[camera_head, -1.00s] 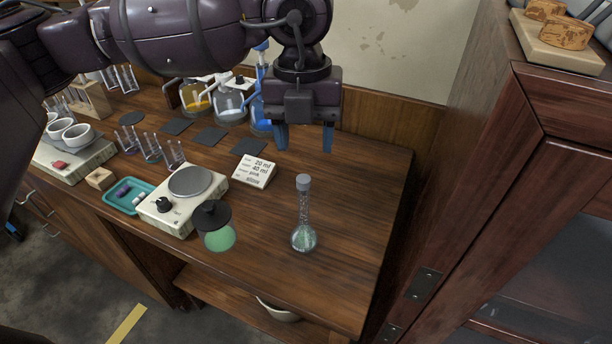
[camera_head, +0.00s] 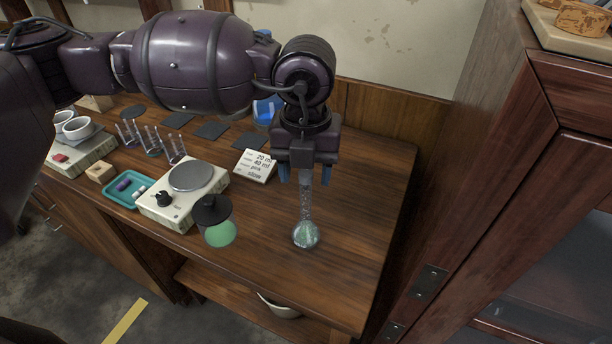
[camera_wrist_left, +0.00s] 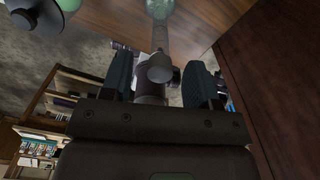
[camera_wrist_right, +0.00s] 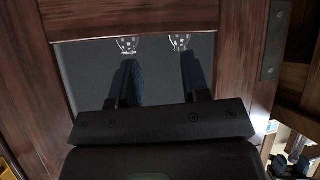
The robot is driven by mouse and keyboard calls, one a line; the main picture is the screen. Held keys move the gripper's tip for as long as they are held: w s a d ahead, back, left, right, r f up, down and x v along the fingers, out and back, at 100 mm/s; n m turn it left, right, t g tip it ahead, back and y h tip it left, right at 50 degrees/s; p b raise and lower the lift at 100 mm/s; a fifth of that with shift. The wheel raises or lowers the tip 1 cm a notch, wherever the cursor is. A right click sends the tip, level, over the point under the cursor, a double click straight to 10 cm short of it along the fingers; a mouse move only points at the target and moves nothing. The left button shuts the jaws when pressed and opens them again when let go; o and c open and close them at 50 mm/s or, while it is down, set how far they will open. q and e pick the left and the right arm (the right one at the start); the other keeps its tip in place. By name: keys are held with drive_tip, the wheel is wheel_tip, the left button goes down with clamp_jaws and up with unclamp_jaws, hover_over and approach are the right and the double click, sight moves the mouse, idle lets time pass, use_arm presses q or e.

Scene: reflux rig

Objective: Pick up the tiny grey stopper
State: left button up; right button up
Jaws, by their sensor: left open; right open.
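The grey stopper (camera_wrist_left: 160,68) sits in the top of the long-necked flask (camera_head: 306,233), which stands upright on the bench. In the head view the stopper is hidden behind my left gripper (camera_head: 305,178), and the flask's neck rises between the blue fingers. In the left wrist view my left gripper (camera_wrist_left: 158,75) is open, and the stopper shows in the gap between its fingers. I cannot tell whether either finger touches it. My right gripper (camera_wrist_right: 159,75) is open and empty in front of the cabinet, away from the bench.
A label card (camera_head: 256,166) stands behind. A teal tray (camera_head: 121,202) lies farther left. The wooden cabinet (camera_head: 480,200) is on the right. Bench right of the flask is clear.

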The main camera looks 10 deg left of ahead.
use_arm(q)
drive_tip(key=shift+f, duration=0.95)
clamp_jaws()
